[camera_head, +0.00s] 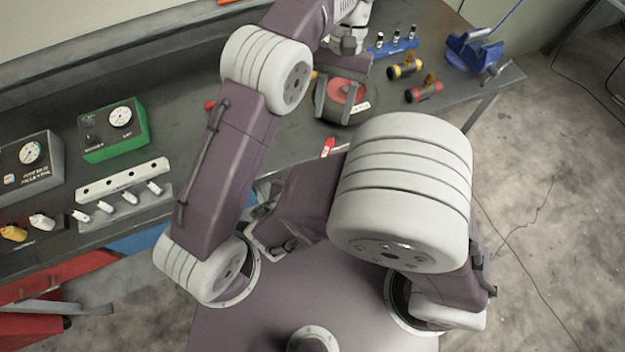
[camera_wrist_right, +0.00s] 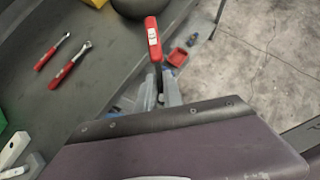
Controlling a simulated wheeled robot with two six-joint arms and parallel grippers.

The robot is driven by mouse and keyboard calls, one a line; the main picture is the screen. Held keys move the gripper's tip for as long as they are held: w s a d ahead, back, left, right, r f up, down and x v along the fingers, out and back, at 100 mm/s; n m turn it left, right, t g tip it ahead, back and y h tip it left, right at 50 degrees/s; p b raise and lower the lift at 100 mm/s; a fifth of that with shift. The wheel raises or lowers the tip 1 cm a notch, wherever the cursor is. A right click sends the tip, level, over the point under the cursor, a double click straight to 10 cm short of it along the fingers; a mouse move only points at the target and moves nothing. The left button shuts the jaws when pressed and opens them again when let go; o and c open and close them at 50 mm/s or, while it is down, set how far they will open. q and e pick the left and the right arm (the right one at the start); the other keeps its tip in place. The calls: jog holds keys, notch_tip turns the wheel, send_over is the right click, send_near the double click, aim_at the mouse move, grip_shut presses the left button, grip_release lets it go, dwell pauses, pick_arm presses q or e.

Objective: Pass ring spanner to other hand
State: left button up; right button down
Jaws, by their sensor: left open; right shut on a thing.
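The ring spanner (camera_wrist_right: 153,42), with a red handle and a small white label, stands up from the jaws of my right gripper (camera_wrist_right: 160,88) in the right wrist view. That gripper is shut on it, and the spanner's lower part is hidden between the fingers. In the head view a short red end of the spanner (camera_head: 327,147) shows beside my right forearm, which hides the right gripper. My left gripper (camera_head: 341,100) is open and empty over the bench, above and apart from the spanner's red end, near a dark round object with a red top.
Two red-handled tools (camera_wrist_right: 60,60) lie on the bench. A green gauge box (camera_head: 112,130), a grey gauge box (camera_head: 28,165) and a white holed rail (camera_head: 122,181) are at left. Yellow and red cylinders (camera_head: 424,91) and a blue vise (camera_head: 473,52) are at right.

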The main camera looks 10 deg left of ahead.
pick_arm(q)
jog(key=s+a+f+n+t, duration=0.1)
jog(key=s+a+f+t, duration=0.1)
jog(key=s+a+f, duration=0.3)
jog(key=s+a+f+n+t+h, duration=0.1)
jog(key=s+a+f+t, duration=0.2)
jog(key=s+a+f, duration=0.3)
jog(key=s+a, duration=0.1)
jog(key=a, duration=0.4)
jog(key=shift+a+f+t, duration=0.15)
jog(key=shift+f+t, duration=0.05)
jog(key=shift+t, duration=0.1)
